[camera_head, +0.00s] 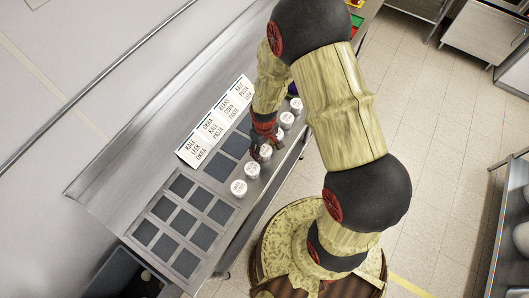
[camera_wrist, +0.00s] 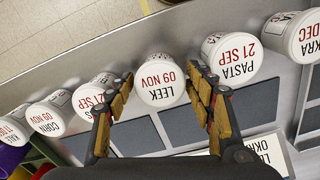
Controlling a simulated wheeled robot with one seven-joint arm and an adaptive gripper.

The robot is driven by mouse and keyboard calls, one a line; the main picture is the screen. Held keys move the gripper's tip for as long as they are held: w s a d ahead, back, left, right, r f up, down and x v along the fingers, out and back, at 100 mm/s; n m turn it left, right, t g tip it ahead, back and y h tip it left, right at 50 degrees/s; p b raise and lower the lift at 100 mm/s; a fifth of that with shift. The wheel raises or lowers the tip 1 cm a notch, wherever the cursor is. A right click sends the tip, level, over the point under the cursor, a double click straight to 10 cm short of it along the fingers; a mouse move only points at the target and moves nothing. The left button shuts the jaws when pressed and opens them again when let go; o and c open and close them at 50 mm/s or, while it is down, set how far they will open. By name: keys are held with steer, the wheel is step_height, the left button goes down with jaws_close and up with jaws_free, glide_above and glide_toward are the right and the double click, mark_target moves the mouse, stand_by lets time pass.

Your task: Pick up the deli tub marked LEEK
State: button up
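The deli tub marked LEEK (camera_wrist: 158,80) is white with a round lid, reads "LEEK 09 NOV", and sits between my fingers in the wrist view. In the head view it is a small white tub (camera_head: 265,152) just below my gripper (camera_head: 262,137), partly hidden by it. My gripper (camera_wrist: 160,76) is open, with one finger on each side of the LEEK tub. The left fingertip looks very close to the tub; I cannot tell whether it touches. There is a visible gap on the right.
A PASTA tub (camera_wrist: 232,55) and an OKRA tub (camera_wrist: 299,38) stand to the right. A tub dated 21 SEP (camera_wrist: 97,92), a CORN tub (camera_wrist: 46,119) and another tub stand to the left. Dark squares (camera_head: 173,226) and label cards (camera_head: 215,122) lie on the steel counter.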

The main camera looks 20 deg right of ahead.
steer(key=shift+c, duration=1.2)
steer(key=c, duration=0.7)
